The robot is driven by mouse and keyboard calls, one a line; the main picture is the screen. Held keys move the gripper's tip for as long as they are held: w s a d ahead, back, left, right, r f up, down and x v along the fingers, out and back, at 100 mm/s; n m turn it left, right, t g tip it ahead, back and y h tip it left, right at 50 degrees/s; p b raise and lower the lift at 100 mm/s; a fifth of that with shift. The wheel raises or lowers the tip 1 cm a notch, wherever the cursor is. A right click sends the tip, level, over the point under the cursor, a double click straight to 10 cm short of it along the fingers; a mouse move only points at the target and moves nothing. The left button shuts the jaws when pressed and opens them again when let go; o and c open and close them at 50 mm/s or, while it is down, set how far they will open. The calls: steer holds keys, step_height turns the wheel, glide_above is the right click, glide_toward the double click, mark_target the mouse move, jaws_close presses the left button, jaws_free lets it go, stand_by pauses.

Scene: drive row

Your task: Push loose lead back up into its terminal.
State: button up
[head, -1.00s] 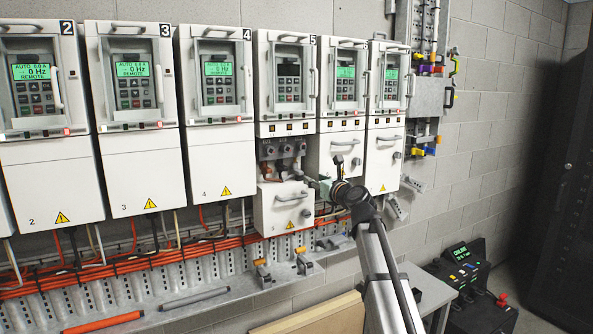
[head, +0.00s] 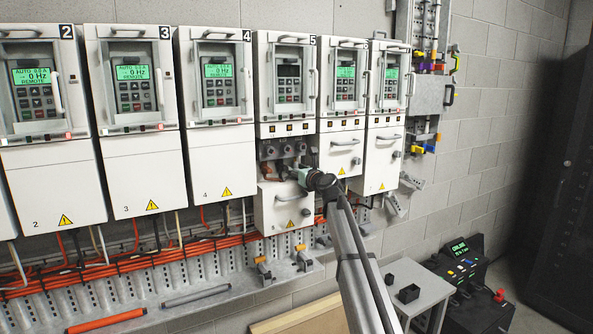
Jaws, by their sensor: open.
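Drive 5 (head: 285,85) has a dark screen, and its lower cover (head: 275,212) sits low, leaving a terminal compartment open. A row of round grey terminals (head: 287,147) shows there, with dark lead ends below them. I cannot tell which lead is loose; the area is small and partly hidden by my gripper. My gripper (head: 299,174) is open, in front of the lower right of this compartment, just above the cover's handle. It points left towards the leads. I cannot tell whether it touches one.
Closed drives stand on both sides, such as drive 4 (head: 216,110). Orange cables (head: 130,265) run along a perforated tray below. A ledge (head: 190,310) carries an orange bar (head: 105,320) and a grey bar (head: 195,296). A small grey table (head: 425,285) holds black boxes at lower right.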

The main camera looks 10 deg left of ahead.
jaws_close()
steer(key=shift+r+p, duration=1.2)
steer(key=shift+r, duration=0.15)
steer(key=shift+f, duration=0.1)
jaws_free()
steer(key=shift+s, duration=0.1)
steer(key=v, duration=1.2)
